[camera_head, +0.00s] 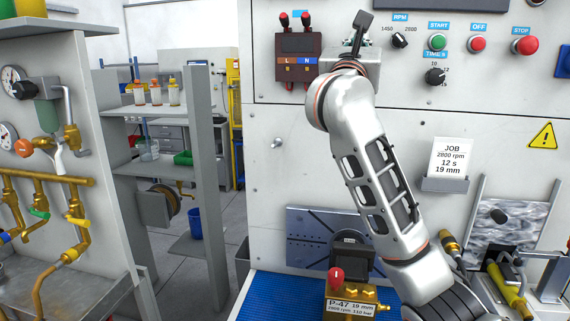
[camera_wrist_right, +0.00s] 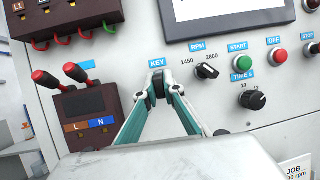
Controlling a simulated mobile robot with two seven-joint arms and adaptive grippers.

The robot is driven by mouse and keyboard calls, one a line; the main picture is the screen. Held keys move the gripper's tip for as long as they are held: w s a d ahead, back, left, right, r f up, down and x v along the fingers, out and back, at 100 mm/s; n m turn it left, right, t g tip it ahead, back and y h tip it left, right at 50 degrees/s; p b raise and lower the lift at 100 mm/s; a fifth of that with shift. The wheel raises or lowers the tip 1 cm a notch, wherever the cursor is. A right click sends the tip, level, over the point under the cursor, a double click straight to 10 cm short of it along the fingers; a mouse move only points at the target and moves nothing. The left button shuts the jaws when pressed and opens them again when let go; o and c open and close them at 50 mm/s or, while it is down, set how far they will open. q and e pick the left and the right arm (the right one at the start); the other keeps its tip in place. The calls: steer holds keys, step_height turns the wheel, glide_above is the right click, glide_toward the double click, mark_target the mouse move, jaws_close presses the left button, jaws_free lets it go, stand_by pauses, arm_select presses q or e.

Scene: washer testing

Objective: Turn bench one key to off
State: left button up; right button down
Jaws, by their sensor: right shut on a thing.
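The bench one control panel (camera_head: 290,135) stands in front of me, and its upper part fills much of the right wrist view (camera_wrist_right: 225,120). My right gripper (camera_wrist_right: 158,86) is at the panel, just below the blue KEY label (camera_wrist_right: 156,63). Its two teal fingers are closed together at the tips on a small dark part, the key (camera_wrist_right: 158,79). The fingers hide most of the key, so I cannot read which way it points. In the head view my right arm reaches up to the panel and covers the key area. My left gripper is in neither view.
Right of the key are the RPM knob (camera_wrist_right: 207,71), the green START button (camera_wrist_right: 239,58), the TIMER knob (camera_wrist_right: 257,100) and the red OFF button (camera_wrist_right: 281,53). Left is the L/N terminal box (camera_head: 298,57) with red plugs. A job card (camera_head: 452,158) hangs lower right.

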steer(key=shift+w+d+r, duration=0.1)
steer(key=shift+w, duration=0.05)
stand_by(0.6)
steer(key=c, duration=2.1)
jaws_free()
steer(key=shift+c, duration=0.2)
steer(key=shift+o, duration=0.3)
steer(key=shift+w, duration=0.15)
